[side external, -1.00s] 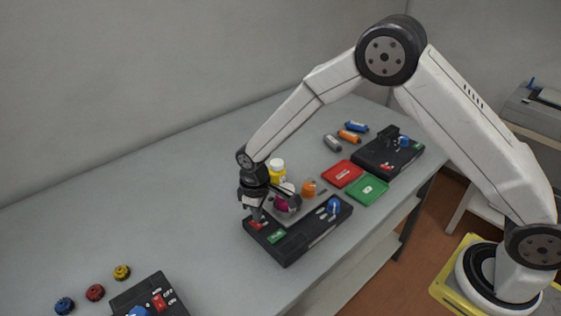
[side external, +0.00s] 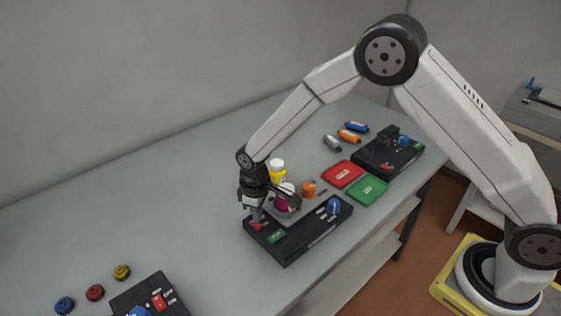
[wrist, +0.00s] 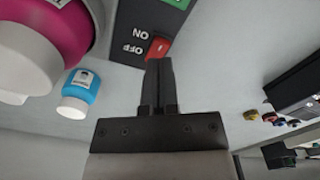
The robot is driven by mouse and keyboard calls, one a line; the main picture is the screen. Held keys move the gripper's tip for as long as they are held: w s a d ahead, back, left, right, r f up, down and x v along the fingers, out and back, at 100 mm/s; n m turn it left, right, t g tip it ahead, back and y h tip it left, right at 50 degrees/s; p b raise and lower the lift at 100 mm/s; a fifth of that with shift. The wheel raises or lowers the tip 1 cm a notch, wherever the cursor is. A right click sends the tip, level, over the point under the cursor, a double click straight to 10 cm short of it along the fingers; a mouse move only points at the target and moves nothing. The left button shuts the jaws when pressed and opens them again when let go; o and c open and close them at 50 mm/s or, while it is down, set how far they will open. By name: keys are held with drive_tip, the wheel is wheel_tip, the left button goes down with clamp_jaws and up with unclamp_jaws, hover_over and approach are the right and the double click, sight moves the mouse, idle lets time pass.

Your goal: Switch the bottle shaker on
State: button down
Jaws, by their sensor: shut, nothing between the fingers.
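The black device beneath my gripper, which looks like the bottle shaker (side external: 290,244), has a red rocker switch, a green label (side external: 276,237) and a blue knob (side external: 333,206). A magenta bottle (side external: 282,204) stands beside its panel and shows large in the wrist view (wrist: 72,28). My gripper (side external: 256,219) is shut and empty, pointing down at the red switch. In the wrist view the fingertips (wrist: 158,64) are right at the red switch (wrist: 158,48), near the ON and OFF marks. I cannot tell whether they touch it or which way it is set.
A yellow bottle (side external: 277,170) and an orange item (side external: 308,188) are close by. Red (side external: 342,174) and green (side external: 367,190) trays lie right of it. Another black device (side external: 388,158) is behind, another (side external: 150,294) at front left. The left table is mostly clear.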

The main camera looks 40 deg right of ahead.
sight(260, 224)
drive_tip(key=shift+f, duration=1.25)
idle(1.7)
drive_tip(key=shift+r, duration=3.55)
drive_tip(key=shift+s+d+r, duration=0.1)
drive_tip(key=shift+d+r, duration=0.05)
drive_tip(key=shift+d, duration=0.05)
drive_tip(key=s+d+r+m+t, duration=0.1)
drive_tip(key=s+d+r+m, duration=0.2)
drive_tip(key=s+d, duration=0.3)
drive_tip(key=s+d+r+m+t, duration=0.1)
drive_tip(key=s+d+r+m, duration=0.2)
drive_tip(key=s+d, duration=0.4)
drive_tip(key=s+r, duration=0.1)
drive_tip(key=s, duration=0.4)
drive_tip(key=shift+s+d+t, duration=0.2)
drive_tip(key=shift+d+t, duration=0.05)
drive_tip(key=shift+t, duration=0.05)
